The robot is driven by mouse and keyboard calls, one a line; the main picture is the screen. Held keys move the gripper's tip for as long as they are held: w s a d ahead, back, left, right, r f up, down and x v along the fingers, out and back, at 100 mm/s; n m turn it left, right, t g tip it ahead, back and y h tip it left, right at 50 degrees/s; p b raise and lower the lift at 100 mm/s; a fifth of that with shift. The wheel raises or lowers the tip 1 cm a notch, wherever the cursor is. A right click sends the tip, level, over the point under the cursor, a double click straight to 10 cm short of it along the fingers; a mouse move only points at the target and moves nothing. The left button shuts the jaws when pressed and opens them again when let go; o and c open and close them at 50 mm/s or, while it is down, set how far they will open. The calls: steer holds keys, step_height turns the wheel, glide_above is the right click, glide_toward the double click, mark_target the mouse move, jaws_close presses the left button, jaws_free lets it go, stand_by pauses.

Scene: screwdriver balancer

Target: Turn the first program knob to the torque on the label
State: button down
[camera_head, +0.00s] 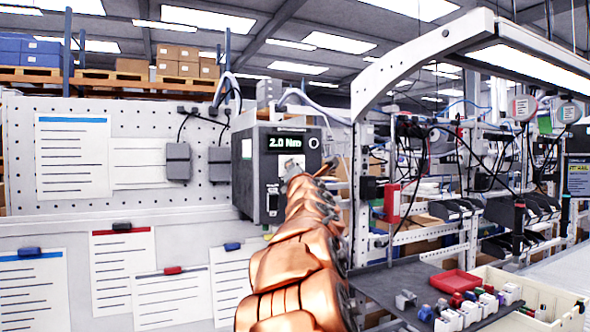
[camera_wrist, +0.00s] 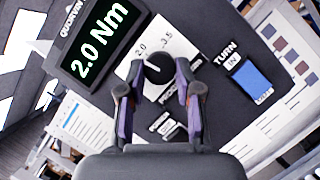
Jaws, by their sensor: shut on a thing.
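The controller box (camera_head: 246,175) is mounted on the white perforated panel. Its display (camera_head: 286,143) reads 2.0 Nm, and the same reading shows on the display in the wrist view (camera_wrist: 101,37). A round black knob (camera_wrist: 157,69) sits below it on a white plate with marks 2.0 and 3.5. A white pointer line on the knob points up toward the 2.0 side. My gripper (camera_wrist: 159,78) is shut on the knob, with a purple-padded finger at each side. In the head view my arm hides the knob. I cannot make out a torque label.
A blue switch (camera_wrist: 251,80) marked TURN is to the right on the box face. Paper sheets (camera_head: 73,155) hang on the panel. A dark shelf (camera_head: 390,287) with a red tray (camera_head: 455,282) and a parts bin (camera_head: 548,294) is at right, under a white frame (camera_head: 400,65).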

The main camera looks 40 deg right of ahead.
steer(key=shift+r+m+g+p, duration=0.2)
steer(key=shift+m+g+p, duration=0.5)
steer(key=shift+m, duration=0.5)
steer(key=c, duration=0.8)
jaws_free()
steer(key=shift+f, duration=0.1)
steer(key=shift+a, duration=0.1)
steer(key=shift+v, duration=5.95)
steer(key=shift+f+m, duration=0.2)
steer(key=shift+m, duration=0.1)
